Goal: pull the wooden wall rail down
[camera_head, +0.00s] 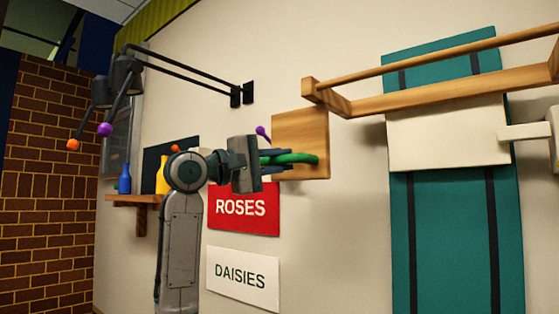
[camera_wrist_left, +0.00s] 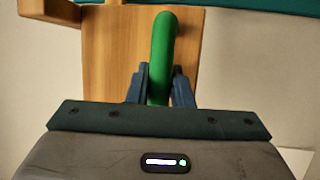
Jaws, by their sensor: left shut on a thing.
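The wooden wall rail (camera_head: 450,92) is at the upper right in the head view, a frame of two long bars across a teal panel. Its end also appears to show at the top left of the left wrist view (camera_wrist_left: 48,11). A green curved handle (camera_head: 300,158) stands out from a wooden board (camera_head: 303,125) below the rail's left end. My left gripper (camera_head: 276,158) is shut on this handle. The left wrist view shows the handle (camera_wrist_left: 164,50) between both fingers. I cannot tell whether board and rail are joined. My right gripper is not in view.
The teal panel (camera_head: 420,240) has dark vertical strips and a cream block (camera_head: 445,137) under the rail. Red ROSES (camera_head: 243,220) and white DAISIES (camera_head: 240,290) signs hang below my gripper. A small shelf (camera_head: 135,199) with bottles and a black wall bracket (camera_head: 242,94) are left.

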